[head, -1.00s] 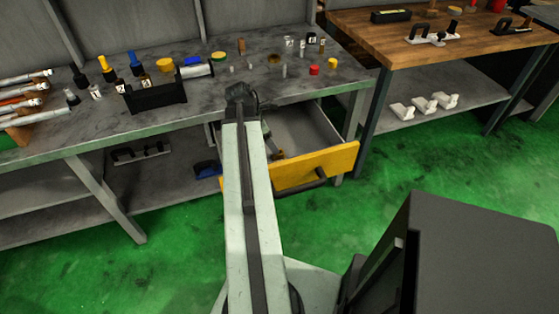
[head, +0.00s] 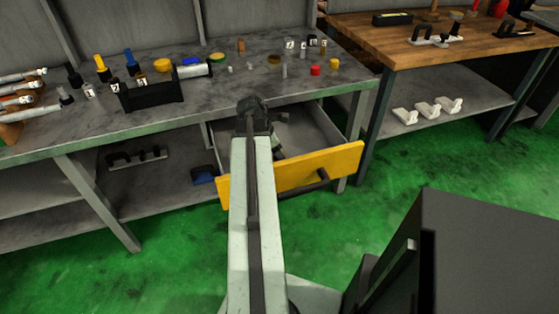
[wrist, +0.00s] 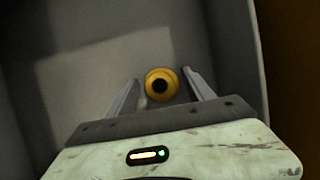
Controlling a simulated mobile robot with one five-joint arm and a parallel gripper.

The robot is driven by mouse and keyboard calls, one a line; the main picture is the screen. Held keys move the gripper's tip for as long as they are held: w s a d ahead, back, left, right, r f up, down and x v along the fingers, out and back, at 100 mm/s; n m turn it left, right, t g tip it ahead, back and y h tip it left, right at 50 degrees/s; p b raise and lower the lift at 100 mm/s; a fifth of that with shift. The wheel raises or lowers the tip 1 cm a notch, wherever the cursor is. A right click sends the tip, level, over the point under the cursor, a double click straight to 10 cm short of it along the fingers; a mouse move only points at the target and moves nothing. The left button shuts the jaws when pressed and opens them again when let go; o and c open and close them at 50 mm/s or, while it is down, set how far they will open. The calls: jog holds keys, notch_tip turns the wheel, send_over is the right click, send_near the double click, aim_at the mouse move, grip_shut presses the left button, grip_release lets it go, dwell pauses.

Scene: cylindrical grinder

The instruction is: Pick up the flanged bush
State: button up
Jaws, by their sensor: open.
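The flanged bush (wrist: 162,84) shows in the wrist view as a round, brass-yellow piece with a dark bore, seen from above. It is on the floor of the open drawer (head: 318,172), near one wall. My gripper (wrist: 161,80) is open, with one finger on each side of the bush. I cannot tell whether either finger touches it. In the head view my gripper (head: 277,148) reaches down into the drawer, and my arm hides most of it. The bush cannot be made out in the head view.
The drawer's yellow front and dark handle stand out below the grey workbench (head: 210,95). Its side walls are close around my gripper. Several small parts stand on the bench, with a black holder (head: 150,94) at left. A wooden table (head: 440,48) is at right.

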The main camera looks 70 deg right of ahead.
grip_shut()
jog(key=shift+r, duration=0.15)
notch_tip(320, 180, up, 10)
jog(key=p, duration=1)
